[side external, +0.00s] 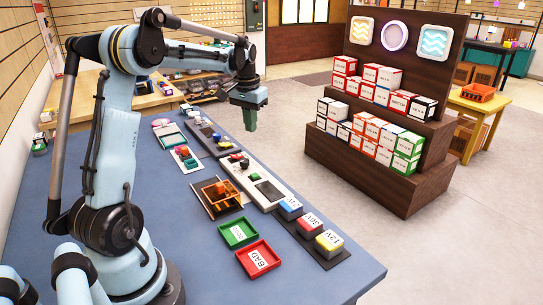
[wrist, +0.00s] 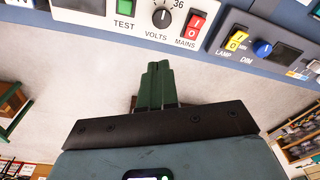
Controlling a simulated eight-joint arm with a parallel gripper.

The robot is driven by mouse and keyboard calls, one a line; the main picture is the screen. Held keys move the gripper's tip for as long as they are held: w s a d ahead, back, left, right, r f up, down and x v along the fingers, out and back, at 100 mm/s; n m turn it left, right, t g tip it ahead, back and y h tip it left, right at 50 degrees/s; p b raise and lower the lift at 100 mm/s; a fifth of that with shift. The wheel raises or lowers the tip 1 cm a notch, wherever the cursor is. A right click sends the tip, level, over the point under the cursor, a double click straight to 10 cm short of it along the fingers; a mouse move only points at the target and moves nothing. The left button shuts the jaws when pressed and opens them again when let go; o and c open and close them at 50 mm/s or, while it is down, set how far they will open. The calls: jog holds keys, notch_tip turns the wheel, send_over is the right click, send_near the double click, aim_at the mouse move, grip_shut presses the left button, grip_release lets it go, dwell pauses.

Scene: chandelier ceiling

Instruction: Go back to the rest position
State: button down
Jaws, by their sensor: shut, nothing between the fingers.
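My gripper (side external: 249,124) has green fingers and hangs in the air at the end of my raised arm, fingers pointing down, in the side view. It appears near the table's far right edge, with grey floor behind it. In the wrist view my gripper (wrist: 157,68) has its fingers together, with nothing between them. Control panels with TEST, VOLTS and MAINS markings (wrist: 160,18) show beyond the fingertips, apart from them.
The blue table (side external: 190,255) holds a row of control panels (side external: 255,180), a small brown open box (side external: 222,196), a green tray (side external: 238,232) and a red BAD tray (side external: 258,258). Three coloured blocks (side external: 310,225) sit at the right edge. A stepped shelf of boxes (side external: 380,170) stands across open floor.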

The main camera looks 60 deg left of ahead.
jog(key=s+d+r+m+t, duration=0.2)
jog(key=d+r+t, duration=0.15)
jog(key=d, duration=1.15)
jog(key=s+d+f+m+t, duration=0.3)
jog(key=s+d, duration=0.5)
jog(key=d, duration=0.4)
jog(key=shift+s+d+f+h, duration=0.25)
jog(key=shift+h, duration=0.05)
jog(key=c, duration=1.8)
grip_release()
